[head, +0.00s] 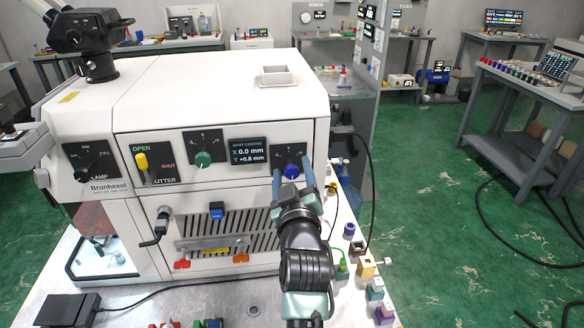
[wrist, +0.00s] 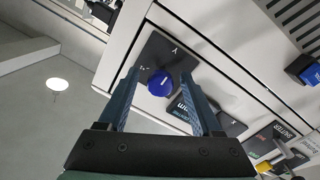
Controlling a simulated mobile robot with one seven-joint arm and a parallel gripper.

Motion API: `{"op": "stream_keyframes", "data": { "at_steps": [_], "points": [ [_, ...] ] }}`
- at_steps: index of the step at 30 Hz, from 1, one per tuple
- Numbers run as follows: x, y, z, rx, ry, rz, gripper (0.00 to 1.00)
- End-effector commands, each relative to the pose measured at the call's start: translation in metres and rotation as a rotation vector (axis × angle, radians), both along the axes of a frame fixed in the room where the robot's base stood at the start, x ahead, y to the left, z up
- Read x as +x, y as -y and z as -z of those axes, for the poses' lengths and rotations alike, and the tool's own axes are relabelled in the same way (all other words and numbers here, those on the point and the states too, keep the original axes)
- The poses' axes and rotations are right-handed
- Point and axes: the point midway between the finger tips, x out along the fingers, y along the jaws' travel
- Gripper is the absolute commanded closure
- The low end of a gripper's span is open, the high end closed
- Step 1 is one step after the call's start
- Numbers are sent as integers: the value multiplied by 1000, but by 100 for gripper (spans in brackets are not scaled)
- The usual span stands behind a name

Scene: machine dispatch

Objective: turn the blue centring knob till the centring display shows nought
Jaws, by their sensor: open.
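The blue centring knob (head: 292,171) sits on a dark plate at the right end of the white machine's front. The centring display (head: 249,150) to its left reads X 0.0 mm and Y +0.8 mm. My gripper (head: 292,178) is in front of the blue knob, its two fingers apart on either side of it in the picture. In the wrist view the blue knob (wrist: 160,83) shows between the open fingers (wrist: 160,88), with visible gaps on both sides. The display is partly hidden behind a finger there.
A green knob (head: 203,159) is left of the display, with a yellow shutter lever (head: 142,161) and black lamp knob (head: 81,176) further left. A blue clip-like part (head: 217,211) is below. Several small coloured parts lie on the bench to the right of my arm.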

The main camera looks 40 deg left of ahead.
Motion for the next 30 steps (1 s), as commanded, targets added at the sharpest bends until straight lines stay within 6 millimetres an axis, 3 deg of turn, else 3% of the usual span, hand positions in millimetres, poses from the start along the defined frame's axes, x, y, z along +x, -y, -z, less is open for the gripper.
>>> {"op": "stream_keyframes", "data": {
  "at_steps": [10,21,30],
  "points": [
    [1,-2,0,1,1,0,36],
    [1,-2,0,0,0,0,100],
    [1,-2,0,10,-10,0,100]
  ]
}}
